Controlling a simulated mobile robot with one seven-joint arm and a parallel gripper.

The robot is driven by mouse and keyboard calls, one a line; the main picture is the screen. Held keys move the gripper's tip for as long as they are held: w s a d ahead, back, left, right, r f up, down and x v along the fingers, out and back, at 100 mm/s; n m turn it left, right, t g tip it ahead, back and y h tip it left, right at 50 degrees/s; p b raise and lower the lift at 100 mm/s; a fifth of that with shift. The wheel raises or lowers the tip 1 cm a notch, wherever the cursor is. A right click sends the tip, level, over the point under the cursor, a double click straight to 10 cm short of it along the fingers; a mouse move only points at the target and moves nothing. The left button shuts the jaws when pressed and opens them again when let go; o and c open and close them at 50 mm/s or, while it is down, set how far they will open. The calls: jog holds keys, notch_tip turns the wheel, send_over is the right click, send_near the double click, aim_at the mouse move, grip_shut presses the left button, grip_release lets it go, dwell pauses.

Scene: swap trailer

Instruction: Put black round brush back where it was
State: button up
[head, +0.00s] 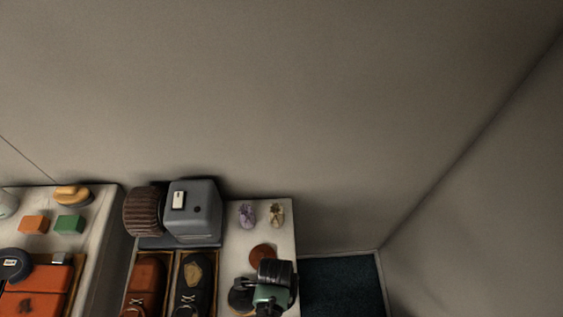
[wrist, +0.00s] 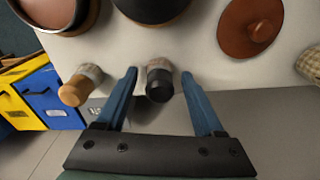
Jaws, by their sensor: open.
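In the wrist view, a round brush with a black end and pale bristles (wrist: 159,80) stands at the edge of the white surface, between the two blue fingers of my gripper (wrist: 160,73). The fingers are open, one on each side of it, with a gap visible on both sides. A similar brush with an orange-tan handle (wrist: 75,90) is to the left, outside the fingers. In the head view, my arm covers the front of the white counter (head: 281,222), and I cannot make out the brushes or the fingertips there.
A reddish-brown round lid (wrist: 235,25) and dark round tins (wrist: 150,8) lie beyond the fingers. Blue (wrist: 52,98) and yellow (wrist: 20,108) bins stand lower left. In the head view, a grey machine (head: 205,215) and shoe trays (head: 168,290) are left of my arm; small pouches (head: 247,214) sit behind.

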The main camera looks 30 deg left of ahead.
notch_tip(320, 180, up, 12)
jog(key=p, duration=0.1)
jog(key=shift+s+a+r, duration=0.15)
jog(key=shift+a, duration=0.15)
